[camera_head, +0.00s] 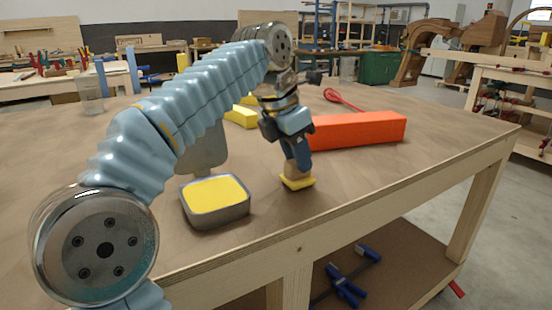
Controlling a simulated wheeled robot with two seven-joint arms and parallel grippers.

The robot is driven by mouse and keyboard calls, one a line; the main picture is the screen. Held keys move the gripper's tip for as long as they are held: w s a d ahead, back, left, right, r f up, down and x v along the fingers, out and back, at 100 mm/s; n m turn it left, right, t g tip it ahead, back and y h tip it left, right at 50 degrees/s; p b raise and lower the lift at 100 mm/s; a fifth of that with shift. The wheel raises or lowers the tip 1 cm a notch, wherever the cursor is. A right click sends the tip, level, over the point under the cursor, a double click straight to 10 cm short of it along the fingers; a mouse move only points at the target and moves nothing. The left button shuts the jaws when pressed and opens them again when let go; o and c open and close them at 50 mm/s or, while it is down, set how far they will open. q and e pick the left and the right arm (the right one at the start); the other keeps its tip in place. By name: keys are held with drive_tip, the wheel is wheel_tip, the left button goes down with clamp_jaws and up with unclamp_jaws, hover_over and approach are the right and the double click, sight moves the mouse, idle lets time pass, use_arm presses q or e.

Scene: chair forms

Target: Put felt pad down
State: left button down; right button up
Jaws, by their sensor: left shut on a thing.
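My left gripper (296,166) points down over the table near its front edge. It is shut on the felt pad (297,183), a small flat yellow piece at the fingertips with a tan part just above it. The pad is at or very close to the tabletop; I cannot tell whether it touches. The gripper fingers hide part of it. My right gripper is not in view.
A grey metal tin (216,212) with yellow content stands left of the pad. A long orange-red block (360,131) lies to the right. Yellow blocks (241,116) and a red looped tool (342,98) lie behind. The wooden table (430,165) is clear at front right.

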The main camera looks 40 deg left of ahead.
use_arm(q)
drive_tip(key=shift+w+f, duration=0.15)
drive_tip(key=shift+f, duration=0.15)
drive_tip(key=shift+f, duration=0.2)
drive_tip(key=c, duration=0.8)
unclamp_jaws()
drive_tip(key=shift+r, duration=0.2)
